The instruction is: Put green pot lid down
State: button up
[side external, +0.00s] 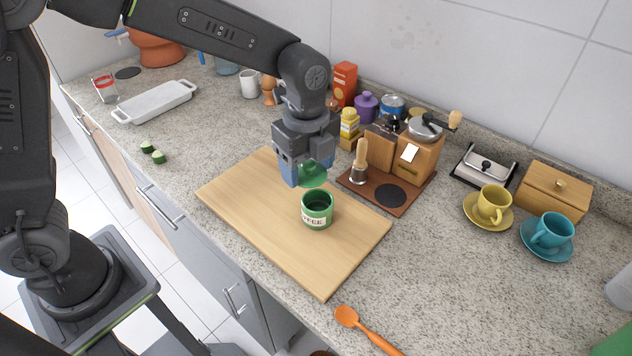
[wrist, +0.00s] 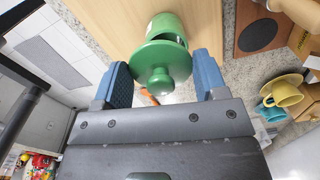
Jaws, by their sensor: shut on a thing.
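The green pot lid (side external: 313,176) is a round disc, held by my gripper (side external: 299,178) above the wooden board. In the wrist view the lid (wrist: 160,62) with its round knob sits between the two blue fingers of my gripper (wrist: 163,82). The green pot (side external: 317,212) stands upright and open on the board, dark inside, with a white label. The lid is above and slightly behind the pot's mouth, apart from it in the side view. In the wrist view the pot (wrist: 167,25) is partly hidden behind the lid.
The light wooden board (side external: 240,205) has clear room left of and in front of the pot. A coffee grinder (side external: 415,150) and a tamper (side external: 360,162) on a brown mat stand behind right. An orange spoon (side external: 365,328) lies in front. Yellow (side external: 492,203) and blue cups (side external: 552,230) stand right.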

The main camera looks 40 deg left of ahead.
notch_tip(320, 180, up, 5)
send_over(275, 192)
jog(key=s+a+f, duration=0.2)
jog(key=a, duration=0.3)
jog(key=s+a+f, duration=0.2)
jog(key=a, duration=0.4)
jog(key=w+d+f, duration=0.1)
jog(key=d+f, duration=0.1)
jog(key=d, duration=0.1)
jog(key=w+d+f, duration=0.1)
jog(key=d+f, duration=0.1)
jog(key=d, duration=0.1)
jog(key=w+d+f, duration=0.1)
jog(key=d+f, duration=0.1)
jog(key=d, duration=0.2)
jog(key=shift+w+d+f, duration=0.1)
jog(key=shift+w, duration=0.25)
jog(key=shift+w+d+f, duration=0.15)
jog(key=shift+d+f, duration=0.2)
jog(key=shift+d, duration=0.05)
jog(key=shift+f, duration=1.85)
jog(key=shift+f, duration=0.15)
jog(key=o, duration=0.9)
